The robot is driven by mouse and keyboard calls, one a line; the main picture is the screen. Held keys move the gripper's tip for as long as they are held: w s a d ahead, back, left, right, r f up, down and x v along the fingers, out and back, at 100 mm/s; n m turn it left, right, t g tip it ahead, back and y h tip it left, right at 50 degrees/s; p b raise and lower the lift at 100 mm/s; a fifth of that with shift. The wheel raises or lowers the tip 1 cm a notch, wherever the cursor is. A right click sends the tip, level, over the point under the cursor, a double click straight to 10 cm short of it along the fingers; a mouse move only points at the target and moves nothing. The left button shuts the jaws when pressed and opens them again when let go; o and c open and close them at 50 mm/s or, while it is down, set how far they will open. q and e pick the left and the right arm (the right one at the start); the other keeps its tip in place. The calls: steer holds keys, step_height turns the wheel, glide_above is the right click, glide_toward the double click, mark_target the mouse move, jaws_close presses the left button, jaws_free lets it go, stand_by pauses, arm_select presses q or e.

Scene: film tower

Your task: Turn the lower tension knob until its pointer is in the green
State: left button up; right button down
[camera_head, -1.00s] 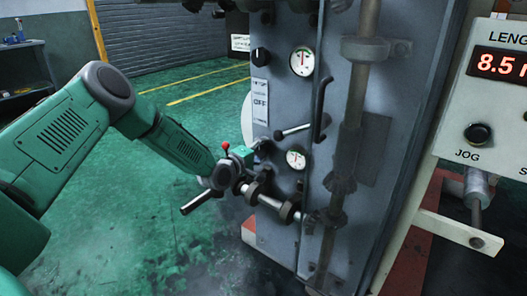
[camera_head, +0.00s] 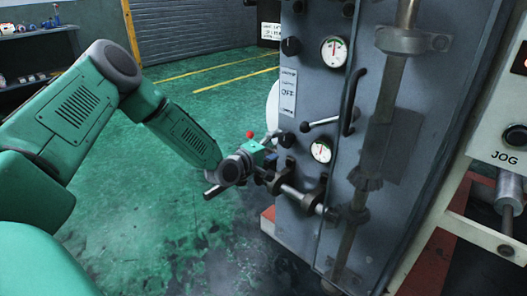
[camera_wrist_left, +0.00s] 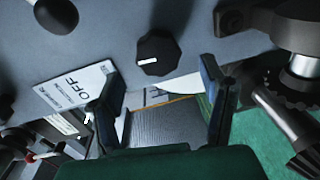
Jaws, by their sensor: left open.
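The lower tension knob (camera_wrist_left: 158,53) is black with a white pointer mark. In the left wrist view it sits above the gap between the fingers, apart from them. In the head view the dark knob (camera_head: 286,140) is beside the lower gauge (camera_head: 321,151), a white dial whose reading is too small to tell. My left gripper (camera_head: 274,165) is close to the panel, just below the knob. Its two fingers (camera_wrist_left: 163,95) are spread and empty. My right gripper is not in view.
An upper knob (camera_head: 291,46) and gauge (camera_head: 334,50) are above an OFF label (camera_head: 288,90). A lever (camera_head: 325,122) and a vertical bar handle (camera_head: 351,103) stick out nearby. The green floor on the left is clear.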

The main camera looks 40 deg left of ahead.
arm_select(q)
steer(key=s+a, duration=0.1)
steer(key=s, duration=0.5)
steer(key=shift+s+r, duration=0.15)
